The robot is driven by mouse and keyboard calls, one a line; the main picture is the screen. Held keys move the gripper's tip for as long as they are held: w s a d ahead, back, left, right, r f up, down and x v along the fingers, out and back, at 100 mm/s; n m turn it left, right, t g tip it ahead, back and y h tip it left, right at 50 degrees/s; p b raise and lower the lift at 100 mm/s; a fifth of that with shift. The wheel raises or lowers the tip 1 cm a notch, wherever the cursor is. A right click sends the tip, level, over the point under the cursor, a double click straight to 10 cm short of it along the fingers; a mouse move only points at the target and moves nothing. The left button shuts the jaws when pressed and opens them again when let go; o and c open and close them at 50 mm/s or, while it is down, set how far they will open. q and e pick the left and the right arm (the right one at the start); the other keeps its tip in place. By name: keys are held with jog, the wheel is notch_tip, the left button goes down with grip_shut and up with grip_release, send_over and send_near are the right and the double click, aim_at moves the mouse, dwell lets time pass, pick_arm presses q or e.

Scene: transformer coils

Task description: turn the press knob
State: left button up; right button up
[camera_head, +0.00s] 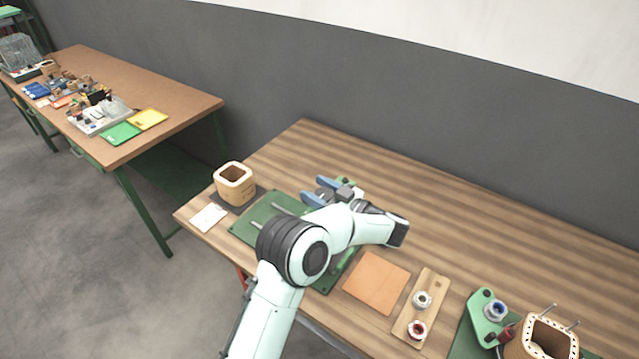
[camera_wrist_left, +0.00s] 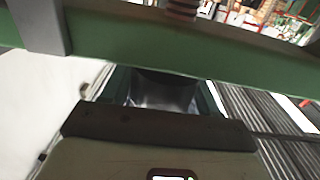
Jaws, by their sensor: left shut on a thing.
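My left arm reaches over the green press base (camera_head: 245,231) on the wooden table. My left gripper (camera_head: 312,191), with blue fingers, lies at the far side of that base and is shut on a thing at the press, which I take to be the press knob. The knob itself is hidden in the head view. My right gripper is out of view.
A wooden coil former (camera_head: 235,184) stands on a dark pad left of the press, by a white card (camera_head: 208,217). Right are a brown sheet (camera_head: 377,282), a board with two spools (camera_head: 411,321) and another former (camera_head: 541,340). The table's far right is clear.

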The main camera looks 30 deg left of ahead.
pick_arm(q)
jog(key=n+g+p, duration=0.1)
jog(key=n+g, duration=0.2)
jog(key=g, duration=0.1)
jog(key=shift+r, duration=0.15)
jog(key=shift+s+d+n+g+h, duration=0.15)
jog(key=shift+n+g+h, duration=0.2)
jog(key=shift+n+g, duration=0.55)
jog(key=shift+s+a+n+g+h, duration=0.15)
jog(key=shift+n+g+h, duration=0.3)
jog(key=shift+g, duration=0.85)
jog(key=shift+s+d+n+g+h, duration=0.15)
jog(key=shift+n+g+h, duration=0.15)
jog(key=shift+n+g, duration=0.6)
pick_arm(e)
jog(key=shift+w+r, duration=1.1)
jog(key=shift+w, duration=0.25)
pick_arm(q)
jog(key=shift+s+g+h, duration=0.1)
jog(key=shift+g+h, duration=0.2)
jog(key=shift+g, duration=0.3)
jog(key=o, duration=1)
jog(key=shift+c, duration=0.2)
jog(key=shift+m+t, duration=0.25)
jog(key=shift+t, duration=0.15)
